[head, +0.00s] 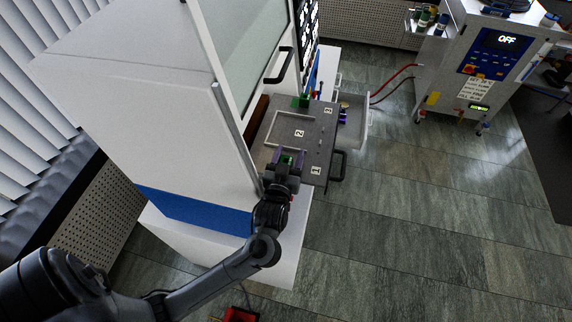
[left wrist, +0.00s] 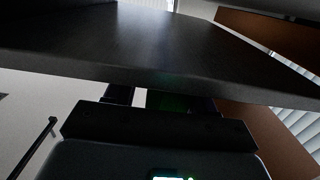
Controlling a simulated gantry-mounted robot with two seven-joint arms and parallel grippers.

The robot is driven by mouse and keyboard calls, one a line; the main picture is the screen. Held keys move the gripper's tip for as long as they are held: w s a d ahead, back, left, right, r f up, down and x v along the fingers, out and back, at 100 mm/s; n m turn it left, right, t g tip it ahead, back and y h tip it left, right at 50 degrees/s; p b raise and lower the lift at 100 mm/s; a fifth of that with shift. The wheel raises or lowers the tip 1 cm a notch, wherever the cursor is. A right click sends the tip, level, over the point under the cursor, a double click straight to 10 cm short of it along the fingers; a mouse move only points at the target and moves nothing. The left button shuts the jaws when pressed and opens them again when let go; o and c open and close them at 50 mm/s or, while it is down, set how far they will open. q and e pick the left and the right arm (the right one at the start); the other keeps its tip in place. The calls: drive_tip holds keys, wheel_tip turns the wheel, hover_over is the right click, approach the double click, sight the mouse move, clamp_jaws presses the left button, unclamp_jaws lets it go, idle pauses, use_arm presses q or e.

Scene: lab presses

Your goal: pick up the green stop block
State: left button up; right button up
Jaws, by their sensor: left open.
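A small green block (head: 287,159) shows between the fingers of my left gripper (head: 288,158) at the near end of the grey plate. The gripper is open around it; contact cannot be told. In the left wrist view, dark green (left wrist: 168,102) shows between the two fingers (left wrist: 165,98), partly hidden by the gripper body. A second green piece (head: 303,101) stands at the far end of the plate. I cannot tell for sure which green piece is the stop block. My right gripper is not in view.
The grey plate (head: 318,150) carries labels 1, 2 and 3 and sits beside the white press cabinet (head: 150,110). A dark handle (head: 338,165) sticks out at its right. A dark slab (left wrist: 150,40) crosses the left wrist view close above the fingers. Open floor lies to the right.

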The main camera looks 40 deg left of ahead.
use_arm(q)
drive_tip(key=c, duration=0.9)
drive_tip(key=shift+r, duration=0.15)
